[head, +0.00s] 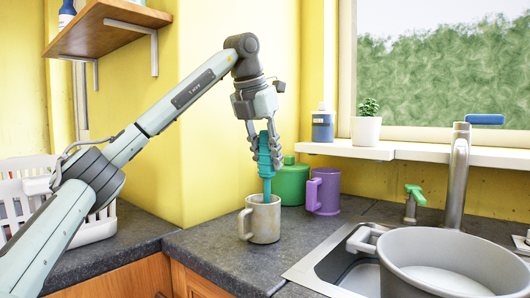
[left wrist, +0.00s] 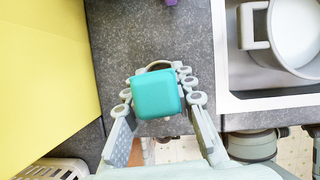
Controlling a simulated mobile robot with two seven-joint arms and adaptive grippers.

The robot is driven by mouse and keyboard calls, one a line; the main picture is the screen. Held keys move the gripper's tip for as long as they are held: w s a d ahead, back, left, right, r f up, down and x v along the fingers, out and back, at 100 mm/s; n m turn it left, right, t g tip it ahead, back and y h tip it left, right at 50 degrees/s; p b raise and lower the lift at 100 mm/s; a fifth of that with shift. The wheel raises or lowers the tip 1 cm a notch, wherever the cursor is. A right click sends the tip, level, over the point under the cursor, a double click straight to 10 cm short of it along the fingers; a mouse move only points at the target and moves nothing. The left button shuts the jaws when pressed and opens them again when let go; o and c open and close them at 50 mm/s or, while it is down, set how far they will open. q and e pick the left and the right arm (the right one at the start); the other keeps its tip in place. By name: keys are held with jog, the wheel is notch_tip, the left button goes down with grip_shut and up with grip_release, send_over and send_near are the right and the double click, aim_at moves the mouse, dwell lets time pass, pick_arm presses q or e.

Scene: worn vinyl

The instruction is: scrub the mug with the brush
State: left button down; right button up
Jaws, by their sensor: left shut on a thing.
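A worn grey-beige mug (head: 264,222) stands upright on the dark counter beside the sink, its handle to the left. My left gripper (head: 265,160) is above the mug and shut on the teal brush (head: 267,186). The brush is upright and its lower end goes down into the mug opening, so its bristles are hidden. In the left wrist view the square teal top of the brush (left wrist: 157,94) sits between the fingers and hides most of the mug. My right gripper is not in view.
A purple mug (head: 324,191) and a green container (head: 291,183) stand just behind the mug. The sink (head: 335,274) holds a big grey pot (head: 398,267) at the right, near the tap (head: 457,180). A white dish rack (head: 98,227) is at the left. The counter left of the mug is clear.

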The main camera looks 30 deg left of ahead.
pick_arm(q)
jog(key=shift+w+a, duration=0.1)
jog(key=shift+w, duration=0.25)
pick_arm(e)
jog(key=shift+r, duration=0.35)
pick_arm(q)
jog(key=shift+s+a, duration=0.7)
jog(key=shift+s, duration=0.35)
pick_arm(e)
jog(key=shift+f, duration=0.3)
pick_arm(q)
jog(key=shift+d+f, duration=0.1)
jog(key=shift+d, duration=1.1)
jog(key=shift+b, duration=0.3)
